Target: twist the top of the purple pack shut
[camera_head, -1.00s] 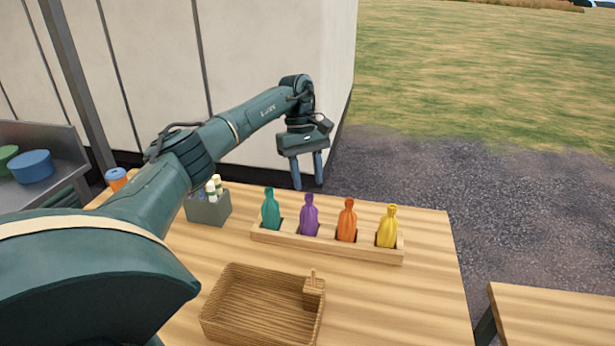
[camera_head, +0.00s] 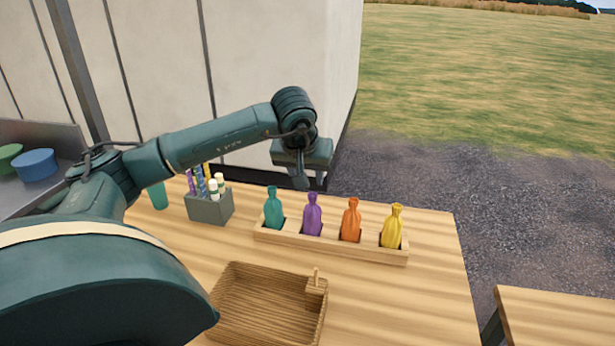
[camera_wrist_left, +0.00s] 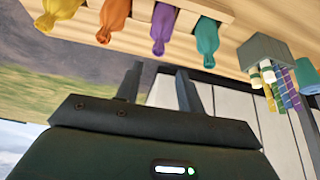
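The purple pack (camera_head: 312,216) stands upright in a wooden rack (camera_head: 330,249), between a teal pack (camera_head: 273,209) and an orange pack (camera_head: 350,221). Its narrow top sticks up free. My left gripper (camera_head: 300,182) hangs above and behind the rack, near the purple pack but not touching it. In the left wrist view my left gripper (camera_wrist_left: 158,80) has its two fingers apart with nothing between them. The purple pack (camera_wrist_left: 163,27) shows there beyond the fingers, its top pointing towards them. My right gripper is not in view.
A yellow pack (camera_head: 392,228) stands at the rack's right end. A grey holder (camera_head: 211,208) with pens and small bottles stands left of the rack. A wicker basket (camera_head: 268,268) lies in front. The table right of the basket is clear.

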